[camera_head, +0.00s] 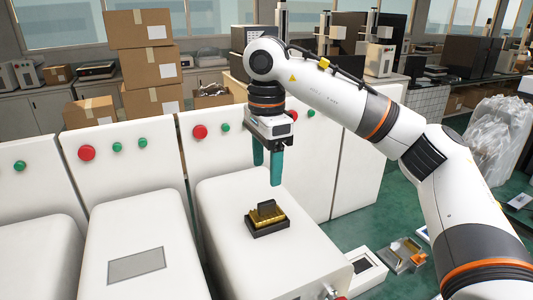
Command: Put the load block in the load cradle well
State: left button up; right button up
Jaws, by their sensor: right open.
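A small dark block (266,209), which looks like the load block, stands in a gold-coloured holder (252,222) on a black base (268,229). This looks like the load cradle, and it sits on top of a white machine housing. I cannot tell how deep the block sits in the well. My right gripper (267,180) has two teal fingers pointing down. It is open and empty, above the block and apart from it. My left gripper is not in view.
White cabinets with red and green buttons (87,153) stand behind the white housing (300,260). Stacked cardboard boxes (148,66) stand at the back left. A grey tray (402,256) with small parts is at the lower right. The housing top around the cradle is clear.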

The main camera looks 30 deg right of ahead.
jog(key=shift+r, duration=0.9)
